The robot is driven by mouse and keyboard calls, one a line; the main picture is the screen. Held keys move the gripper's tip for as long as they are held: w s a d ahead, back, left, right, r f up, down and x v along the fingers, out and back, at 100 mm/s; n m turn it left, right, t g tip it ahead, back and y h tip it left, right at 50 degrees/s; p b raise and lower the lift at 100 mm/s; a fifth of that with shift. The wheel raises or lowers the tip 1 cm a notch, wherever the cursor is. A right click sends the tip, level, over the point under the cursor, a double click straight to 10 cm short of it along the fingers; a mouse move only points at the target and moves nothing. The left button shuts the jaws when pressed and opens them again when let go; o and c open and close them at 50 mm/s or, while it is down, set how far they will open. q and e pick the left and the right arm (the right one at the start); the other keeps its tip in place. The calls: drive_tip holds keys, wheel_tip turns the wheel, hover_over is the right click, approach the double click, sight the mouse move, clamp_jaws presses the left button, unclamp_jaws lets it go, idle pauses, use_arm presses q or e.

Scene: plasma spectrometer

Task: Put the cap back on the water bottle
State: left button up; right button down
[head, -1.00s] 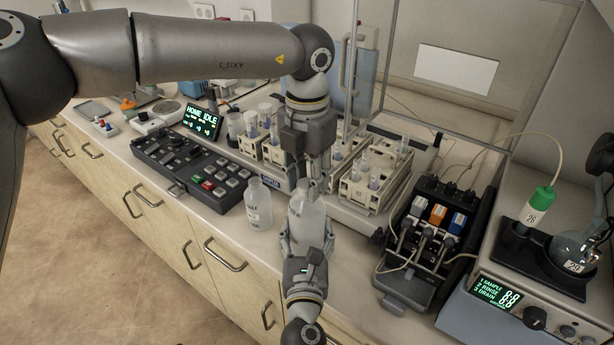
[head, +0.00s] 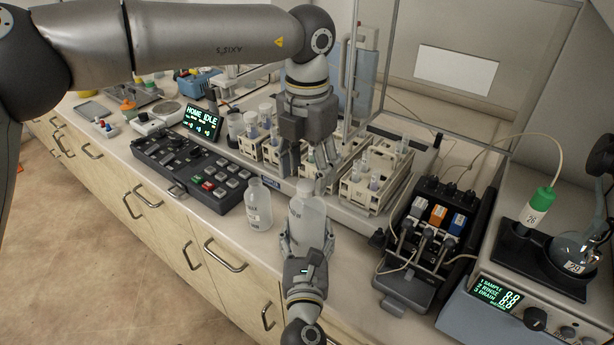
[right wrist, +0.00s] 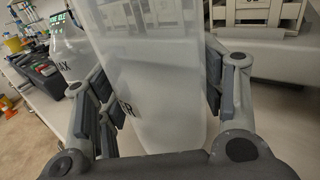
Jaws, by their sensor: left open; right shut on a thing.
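The water bottle (head: 307,218) is a translucent white bottle standing upright near the bench's front edge. My right gripper (head: 307,240) is shut around its body from the front. In the right wrist view the bottle (right wrist: 158,85) stands between both fingers, with the letters "ER" partly showing. My left gripper (head: 309,172) is open, pointing down just above and behind the bottle's top, with its fingers spread. I see nothing held between them. The bottle's top looks pale; I cannot tell whether a cap sits on it.
A second open, translucent bottle (head: 258,207) stands just left. Behind are vial racks (head: 372,180) and a black keypad panel (head: 193,172). A pump unit (head: 430,235) stands to the right. Some bare bench lies between the bottle and the pump unit.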

use_arm(q)
wheel_tip(320, 180, up, 10)
drive_tip(key=shift+f, duration=0.2)
use_arm(e)
drive_tip(key=shift+c, duration=1.3)
unclamp_jaws()
drive_tip(key=s, duration=1.2)
drive_tip(key=shift+a, duration=0.15)
use_arm(q)
drive_tip(key=shift+f, duration=0.1)
use_arm(e)
drive_tip(key=shift+s+f, duration=0.1)
